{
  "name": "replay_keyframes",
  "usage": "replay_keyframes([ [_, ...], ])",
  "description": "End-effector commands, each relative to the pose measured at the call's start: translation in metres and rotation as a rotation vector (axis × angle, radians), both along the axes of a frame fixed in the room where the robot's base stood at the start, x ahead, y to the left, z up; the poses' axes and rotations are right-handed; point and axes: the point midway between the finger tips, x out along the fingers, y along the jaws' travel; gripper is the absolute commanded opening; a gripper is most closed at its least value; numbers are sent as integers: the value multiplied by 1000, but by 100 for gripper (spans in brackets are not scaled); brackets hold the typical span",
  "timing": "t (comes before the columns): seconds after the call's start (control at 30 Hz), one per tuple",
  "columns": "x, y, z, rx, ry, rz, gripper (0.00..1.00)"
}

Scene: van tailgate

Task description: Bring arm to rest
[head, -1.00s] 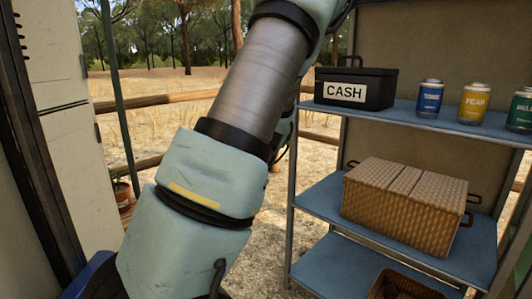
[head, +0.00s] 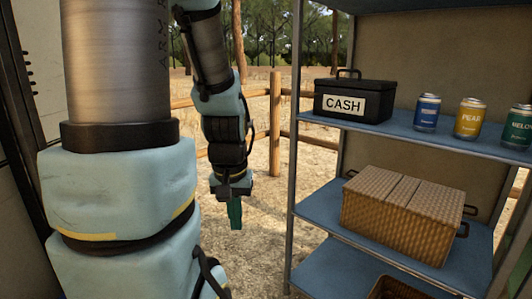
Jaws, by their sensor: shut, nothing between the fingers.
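My arm stands on the left side of the head view, its thick lower links near the camera and its far part hanging down behind them. My gripper (head: 235,213) is at the end of the hanging part, pointing down, with green fingers shut and nothing visible between them. It is in open air left of the shelf unit, apart from it.
A shelf unit with blue shelves (head: 330,210) stands on the right. Its upper shelf holds a black CASH box (head: 345,101) and blue, yellow and green cans (head: 470,118). A wicker basket (head: 400,215) sits below. A wooden fence (head: 275,125) is behind.

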Motion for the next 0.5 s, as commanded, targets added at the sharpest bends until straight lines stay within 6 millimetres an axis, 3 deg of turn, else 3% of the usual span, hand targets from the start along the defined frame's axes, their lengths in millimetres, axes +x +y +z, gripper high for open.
replay_keyframes([
  [0.03,0,0,19,0,0,0,0],
  [0.17,0,0,50,0,0,0,0],
  [0.5,0,0,156,0,1,1,0],
])
